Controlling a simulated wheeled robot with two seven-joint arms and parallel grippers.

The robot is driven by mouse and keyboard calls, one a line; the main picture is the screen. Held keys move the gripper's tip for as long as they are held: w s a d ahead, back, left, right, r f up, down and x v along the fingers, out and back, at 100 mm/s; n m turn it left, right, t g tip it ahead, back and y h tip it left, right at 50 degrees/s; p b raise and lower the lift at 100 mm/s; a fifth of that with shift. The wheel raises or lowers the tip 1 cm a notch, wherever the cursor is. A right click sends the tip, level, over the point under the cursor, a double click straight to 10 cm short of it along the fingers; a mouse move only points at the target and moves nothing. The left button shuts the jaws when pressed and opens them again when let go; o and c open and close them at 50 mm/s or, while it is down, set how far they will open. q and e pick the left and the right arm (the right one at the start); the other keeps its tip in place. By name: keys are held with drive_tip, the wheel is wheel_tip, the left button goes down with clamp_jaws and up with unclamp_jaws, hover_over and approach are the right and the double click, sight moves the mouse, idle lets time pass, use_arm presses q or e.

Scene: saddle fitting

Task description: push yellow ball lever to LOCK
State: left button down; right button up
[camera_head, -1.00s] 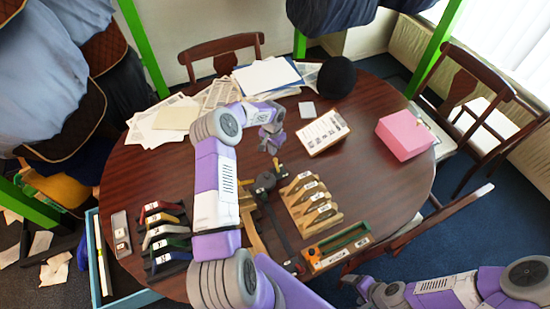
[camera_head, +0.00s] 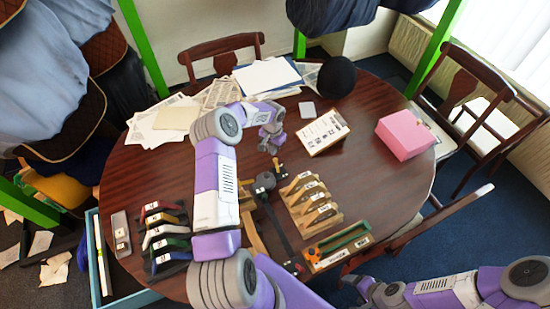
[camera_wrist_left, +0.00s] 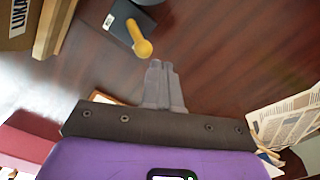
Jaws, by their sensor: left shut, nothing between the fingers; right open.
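The yellow ball lever (camera_wrist_left: 143,48) shows in the left wrist view, its stem rising from a dark block (camera_wrist_left: 123,22) with a small white label I cannot read. My left gripper (camera_wrist_left: 160,66) is shut and empty, its fingertips close beside the yellow ball with a small gap in the picture. In the head view the lever is a small yellow spot (camera_head: 282,169) by the dark fixture (camera_head: 265,182), with my left gripper (camera_head: 269,147) just beyond it. No LOCK mark is readable. My right gripper (camera_head: 352,283) is open and empty at the lower right, off the table's front edge.
Wooden saddle stands (camera_head: 312,205) with labels are right of the fixture. Coloured saddle pieces (camera_head: 165,232) lie at left. A green-framed tray (camera_head: 340,245) is at front right.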

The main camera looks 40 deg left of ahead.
sight(276, 160)
use_arm(q)
drive_tip(key=shift+f+b, duration=1.5)
drive_tip(key=shift+f, duration=0.1)
drive_tip(key=shift+d, duration=0.15)
idle(0.3)
drive_tip(key=shift+s+d, duration=0.45)
drive_tip(key=shift+d, duration=0.3)
drive_tip(key=shift+s+d+p, duration=0.2)
drive_tip(key=shift+s+d, duration=0.15)
drive_tip(key=shift+d, duration=0.25)
drive_tip(key=shift+s+d+p, duration=0.15)
drive_tip(key=shift+s+d, duration=0.15)
drive_tip(key=shift+d, duration=0.25)
drive_tip(key=shift+w+a+f, duration=0.1)
drive_tip(key=shift+w, duration=0.05)
drive_tip(key=shift+a, duration=0.1)
drive_tip(key=shift+w+a+b, duration=0.25)
drive_tip(key=shift+a+b, duration=0.05)
drive_tip(key=shift+a, duration=0.15)
drive_tip(key=shift+r+p, duration=1.8)
drive_tip(key=shift+r, duration=1.85)
